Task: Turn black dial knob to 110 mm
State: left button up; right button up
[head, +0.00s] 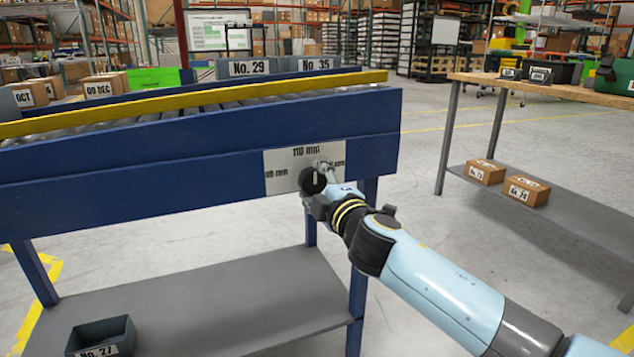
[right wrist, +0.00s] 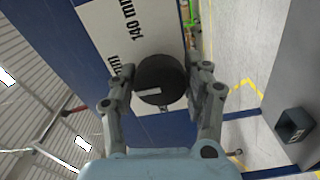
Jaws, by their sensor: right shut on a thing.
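The black dial knob (head: 309,180) sits on a pale label plate (head: 278,173) on the blue conveyor's side. My right gripper (head: 314,187) is shut on it, a finger on each side. In the right wrist view the round knob (right wrist: 165,75) shows between the fingers, with a white pointer line toward the picture's left. That side carries a label ending in "mm", partly hidden by a finger; "140 mm" stands above it. In the head view "110 mm" is printed above the knob; the side labels are small and partly hidden. My left gripper is not in view.
The blue conveyor (head: 190,150) has a yellow rail (head: 190,103) and a grey lower shelf with a dark bin (head: 95,340). A wooden-topped bench (head: 560,90) stands at the right, two cartons on its lower shelf. Open floor lies between them.

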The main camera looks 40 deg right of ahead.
jog(key=shift+f, duration=0.1)
dwell(0.4)
jog(key=o, duration=1.2)
jog(key=v, duration=1.2)
jog(key=shift+s, duration=0.1)
